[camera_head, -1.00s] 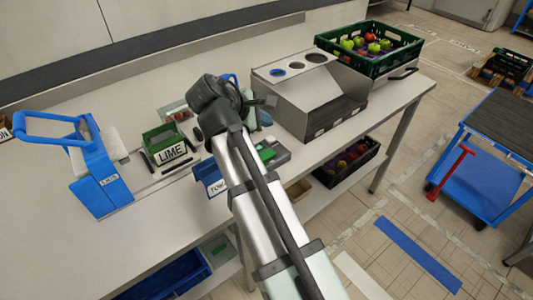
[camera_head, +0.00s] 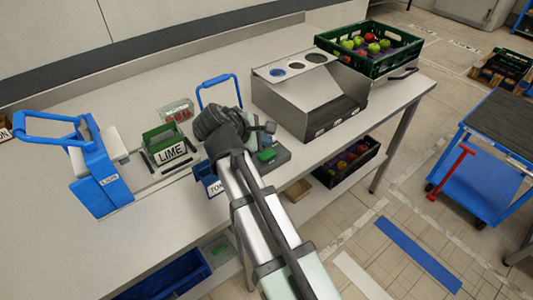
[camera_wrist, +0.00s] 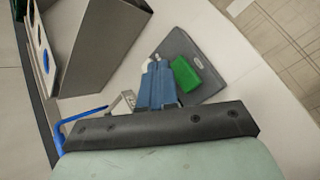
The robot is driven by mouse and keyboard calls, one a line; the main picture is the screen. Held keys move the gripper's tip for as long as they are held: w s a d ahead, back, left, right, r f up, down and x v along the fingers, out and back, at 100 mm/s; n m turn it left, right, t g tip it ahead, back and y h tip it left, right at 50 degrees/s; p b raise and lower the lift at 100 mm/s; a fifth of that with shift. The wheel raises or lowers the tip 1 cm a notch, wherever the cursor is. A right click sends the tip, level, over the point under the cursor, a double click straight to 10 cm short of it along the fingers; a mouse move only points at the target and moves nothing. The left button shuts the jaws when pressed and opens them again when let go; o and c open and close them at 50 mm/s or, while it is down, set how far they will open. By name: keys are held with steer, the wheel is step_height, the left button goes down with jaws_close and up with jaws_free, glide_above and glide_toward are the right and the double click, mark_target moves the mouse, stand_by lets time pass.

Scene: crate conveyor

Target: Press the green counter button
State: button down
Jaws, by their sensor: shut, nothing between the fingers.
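The green counter button (camera_head: 266,154) sits on a dark grey base (camera_head: 281,155) near the front edge of the table. In the wrist view the green button (camera_wrist: 186,75) shows clearly on its dark base (camera_wrist: 205,60). My gripper (camera_wrist: 153,66) is shut and empty, its blue-grey fingers beside the button, to its left in the wrist view. The fingertips appear over the base; I cannot tell whether they touch it. In the head view my wrist hides most of the gripper.
A grey metal box with round holes (camera_head: 310,100) stands right of the button. A LIME-labelled green box (camera_head: 166,146), a clear punnet with red fruit (camera_head: 177,111) and a blue-handled device (camera_head: 101,182) stand left. A green crate of apples (camera_head: 332,50) is at the back right.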

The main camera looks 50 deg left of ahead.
mark_target(272, 151)
steer(key=shift+f, duration=1.05)
steer(key=shift+f, duration=0.95)
stand_by(2.2)
steer(key=shift+r, duration=0.95)
steer(key=shift+r, duration=0.15)
steer(key=shift+r, duration=2.35)
